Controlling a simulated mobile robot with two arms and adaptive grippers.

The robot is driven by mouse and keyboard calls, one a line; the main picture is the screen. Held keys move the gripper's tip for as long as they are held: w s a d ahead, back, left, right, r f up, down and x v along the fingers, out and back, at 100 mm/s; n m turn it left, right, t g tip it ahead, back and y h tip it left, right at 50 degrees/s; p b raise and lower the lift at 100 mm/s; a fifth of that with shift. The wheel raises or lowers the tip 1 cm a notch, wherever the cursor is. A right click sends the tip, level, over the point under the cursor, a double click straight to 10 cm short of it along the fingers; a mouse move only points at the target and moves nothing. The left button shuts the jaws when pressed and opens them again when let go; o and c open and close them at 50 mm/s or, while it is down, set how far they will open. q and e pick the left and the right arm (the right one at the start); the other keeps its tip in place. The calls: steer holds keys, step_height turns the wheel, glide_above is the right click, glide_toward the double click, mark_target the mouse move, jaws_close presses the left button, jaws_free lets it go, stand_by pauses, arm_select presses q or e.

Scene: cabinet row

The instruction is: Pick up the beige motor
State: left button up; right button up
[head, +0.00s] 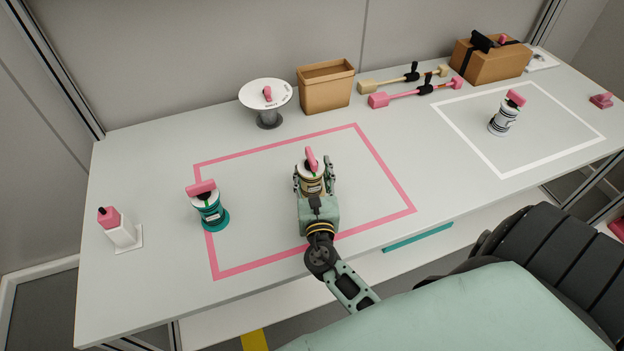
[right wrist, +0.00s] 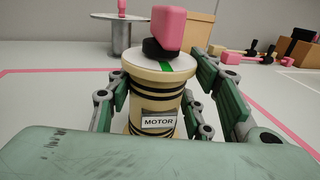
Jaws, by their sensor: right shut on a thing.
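The beige motor (head: 311,182) stands upright inside the pink outlined rectangle on the table, with dark bands and a pink block on top. In the right wrist view the motor (right wrist: 155,97) fills the middle, with a label reading MOTOR. My right gripper (head: 314,176) is around it, one finger on each side, shut on its body. In the right wrist view the fingers (right wrist: 160,90) flank the motor. I cannot tell whether its base touches the table. My left gripper is not in view.
A teal motor (head: 210,212) stands at the pink outline's left edge. A white motor (head: 503,118) stands in the white outline at right. Behind are a round stand (head: 268,116), an open cardboard box (head: 325,90) and long tools (head: 410,92).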

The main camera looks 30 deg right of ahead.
steer(key=c, duration=0.6)
steer(key=shift+c, duration=0.2)
steer(key=shift+r, duration=0.15)
